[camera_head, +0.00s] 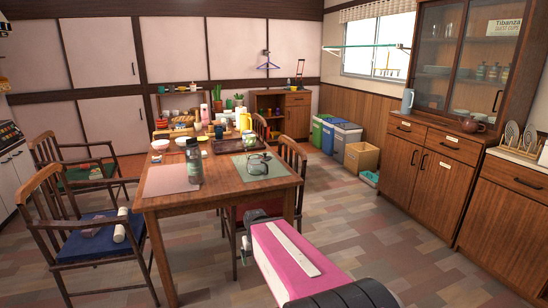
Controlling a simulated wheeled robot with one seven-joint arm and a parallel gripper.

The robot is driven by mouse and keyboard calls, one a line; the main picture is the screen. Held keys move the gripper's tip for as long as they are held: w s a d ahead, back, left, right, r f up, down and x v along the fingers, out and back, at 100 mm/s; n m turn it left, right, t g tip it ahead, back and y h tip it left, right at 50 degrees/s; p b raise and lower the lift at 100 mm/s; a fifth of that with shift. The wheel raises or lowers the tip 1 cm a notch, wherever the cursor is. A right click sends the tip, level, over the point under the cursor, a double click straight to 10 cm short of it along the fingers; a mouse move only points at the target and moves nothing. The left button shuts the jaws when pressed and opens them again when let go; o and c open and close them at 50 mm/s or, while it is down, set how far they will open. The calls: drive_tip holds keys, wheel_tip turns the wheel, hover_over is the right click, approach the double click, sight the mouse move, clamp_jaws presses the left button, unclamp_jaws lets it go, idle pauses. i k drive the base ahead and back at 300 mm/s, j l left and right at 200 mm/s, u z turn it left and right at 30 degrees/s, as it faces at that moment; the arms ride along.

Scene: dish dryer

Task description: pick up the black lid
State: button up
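I cannot make out a separate black lid for certain. A dark grey bottle (194,165) with a dark top (192,142) stands upright on the near part of the wooden table (221,189), at the edge of a pinkish mat. A small dark-rimmed item (257,166) lies on the green mat to its right, too small to identify. My pink and black arm fills the lower middle, in front of the table's right side. My gripper's fingers cannot be made out.
Chairs stand around the table, one with a blue cushion (92,240) at left. Cups and bowls crowd the table's far end. A wooden cabinet (425,165) lines the right. The floor between is clear.

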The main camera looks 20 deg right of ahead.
sight(266, 158)
drive_tip(key=i+l+z, duration=0.1)
drive_tip(key=l, duration=0.3)
drive_tip(key=i+l, duration=0.25)
drive_tip(key=i+l+z, duration=0.15)
drive_tip(key=l, duration=0.35)
drive_tip(key=i+l, duration=0.2)
drive_tip(key=l, duration=0.15)
drive_tip(key=z, duration=0.05)
